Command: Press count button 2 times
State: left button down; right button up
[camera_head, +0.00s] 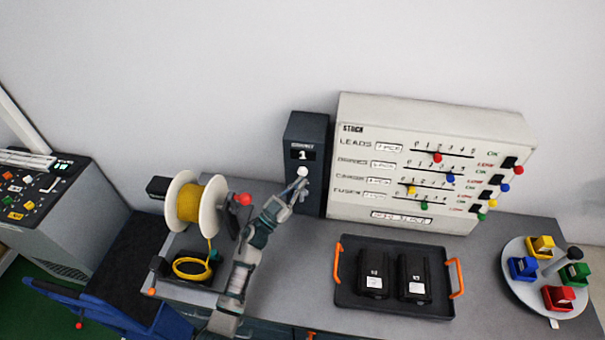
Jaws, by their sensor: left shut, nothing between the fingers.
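The dark count box (311,131) stands upright at the back of the grey bench, with a small display (303,155) reading 1. Its round white count button (302,172) is on the front face below the display. My left gripper (300,184) is shut and empty, with its fingertips just below and in front of the button. I cannot tell whether they touch it. My left arm comes up from the bottom of the view. My right gripper is not in view.
A yellow wire spool (198,203) with a red knob stands left of my arm. The white stock panel (430,155) with coloured sliders is right of the box. A black tray (392,307) holds two black packs. A round turntable (517,286) with coloured bins is far right.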

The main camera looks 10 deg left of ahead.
pick_arm(q)
jog(key=shift+w+a, duration=0.25)
jog(key=shift+w, duration=0.15)
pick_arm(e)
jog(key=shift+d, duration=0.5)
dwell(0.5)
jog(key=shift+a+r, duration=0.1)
pick_arm(q)
jog(key=shift+a, duration=0.1)
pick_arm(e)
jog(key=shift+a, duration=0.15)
